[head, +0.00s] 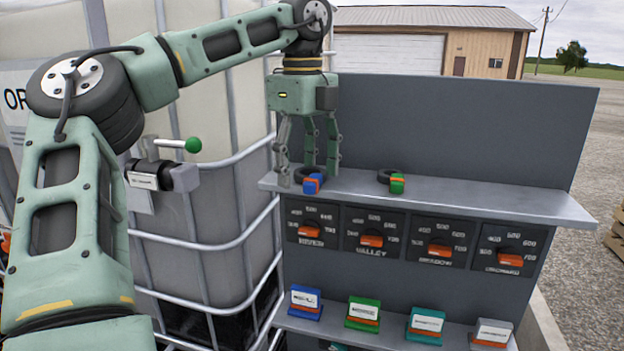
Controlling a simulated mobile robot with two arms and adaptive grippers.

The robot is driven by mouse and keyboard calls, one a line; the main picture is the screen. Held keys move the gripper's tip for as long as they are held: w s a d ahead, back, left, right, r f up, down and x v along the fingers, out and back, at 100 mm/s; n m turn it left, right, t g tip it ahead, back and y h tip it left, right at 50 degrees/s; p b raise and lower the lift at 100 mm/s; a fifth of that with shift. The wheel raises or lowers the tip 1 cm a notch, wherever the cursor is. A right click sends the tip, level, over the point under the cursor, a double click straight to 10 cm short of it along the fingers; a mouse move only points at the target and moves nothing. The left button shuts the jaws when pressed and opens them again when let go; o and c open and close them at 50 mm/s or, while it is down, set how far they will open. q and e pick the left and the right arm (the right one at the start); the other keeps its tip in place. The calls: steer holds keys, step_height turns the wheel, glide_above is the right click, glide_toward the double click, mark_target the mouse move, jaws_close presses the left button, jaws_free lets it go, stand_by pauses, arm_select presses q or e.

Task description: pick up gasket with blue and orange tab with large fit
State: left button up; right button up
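A black ring gasket with a blue and orange tab (313,184) lies on the upper grey shelf (470,199), near its left end. A second black gasket with a green and orange tab (396,184) lies to its right on the same shelf. My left gripper (309,180) points down over the blue-tabbed gasket. Its fingers are spread, one on the left of the ring and one on the right, with tips near shelf height. The fingers partly hide the ring, and I cannot tell whether they touch it. My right gripper is out of view.
A grey panel (450,130) rises behind the shelf. Below are several dials with orange knobs (372,241). A lower shelf holds coloured labelled blocks (362,314). A caged white tank (215,215) with a green-tipped valve handle (192,145) stands left. The upper shelf's right part is clear.

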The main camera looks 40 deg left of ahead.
arm_select(q)
steer(key=c, duration=1)
steer(key=shift+r, duration=0.1)
steer(key=shift+c, duration=0.2)
